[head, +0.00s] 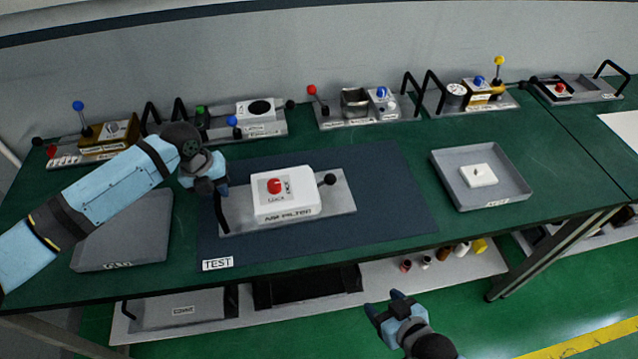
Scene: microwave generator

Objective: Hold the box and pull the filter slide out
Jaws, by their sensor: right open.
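The box is a white block (287,205) labelled as an air filter, with a red lock knob (274,186) on top. It sits on a grey metal plate (340,196) on the dark test mat. A black knob (328,180) sticks out at its right side; the slide itself cannot be made out. A black handle (223,214) stands at the plate's left end. My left gripper (213,187) is at the top of this handle; its fingers are too small and dark to show whether they grip it. My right gripper (388,302) is open and empty, in front of the table's front edge.
A grey tray (518,190) holding a small white piece (479,176) lies right of the mat (398,205). An empty-looking grey tray (135,230) lies left, under my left arm. Several other devices line the back. The mat right of the box is clear.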

